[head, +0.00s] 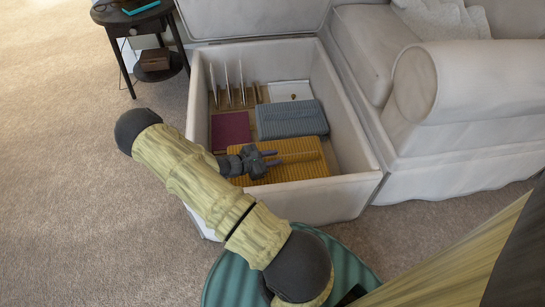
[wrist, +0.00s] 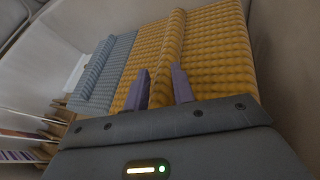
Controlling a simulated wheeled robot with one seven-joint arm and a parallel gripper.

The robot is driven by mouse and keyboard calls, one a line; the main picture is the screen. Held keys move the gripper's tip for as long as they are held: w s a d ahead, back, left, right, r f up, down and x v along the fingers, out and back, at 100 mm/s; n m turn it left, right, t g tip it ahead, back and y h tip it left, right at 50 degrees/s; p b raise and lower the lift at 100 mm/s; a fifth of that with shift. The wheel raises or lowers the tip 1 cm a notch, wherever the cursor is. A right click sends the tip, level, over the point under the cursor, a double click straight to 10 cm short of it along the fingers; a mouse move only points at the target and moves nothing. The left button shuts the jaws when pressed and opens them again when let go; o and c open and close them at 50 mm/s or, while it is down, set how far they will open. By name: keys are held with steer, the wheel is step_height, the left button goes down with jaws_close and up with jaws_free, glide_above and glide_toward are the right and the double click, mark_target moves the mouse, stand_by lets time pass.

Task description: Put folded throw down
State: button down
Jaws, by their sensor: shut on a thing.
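A folded mustard-yellow throw (head: 305,170) is inside the open storage ottoman (head: 352,184), at its near right part. My gripper (head: 272,160) is down in the ottoman over the yellow throw. In the wrist view my gripper's two purple fingers (wrist: 162,88) are shut on a raised ridge of the yellow throw (wrist: 215,48). A folded blue-grey throw (head: 290,119) lies right behind the yellow one; it also shows in the wrist view (wrist: 105,70). Whether the yellow throw rests fully on the ottoman's floor is hidden.
A dark red flat item (head: 230,130) lies left of the blue-grey throw. Upright white dividers (head: 227,84) and a white box (head: 290,90) stand at the back. The ottoman's lid is up. A sofa (head: 440,110) is close on the right; a dark side table (head: 140,20) stands back left.

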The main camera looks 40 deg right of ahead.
steer(key=c, duration=1.1)
jaws_free()
steer(key=shift+c, duration=0.2)
steer(key=shift+r, duration=0.1)
steer(key=shift+r, duration=0.5)
steer(key=p+v, duration=0.6)
steer(key=v, duration=0.5)
steer(key=shift+a+r, duration=0.25)
steer(key=shift+a, duration=0.3)
steer(key=shift+r, duration=0.1)
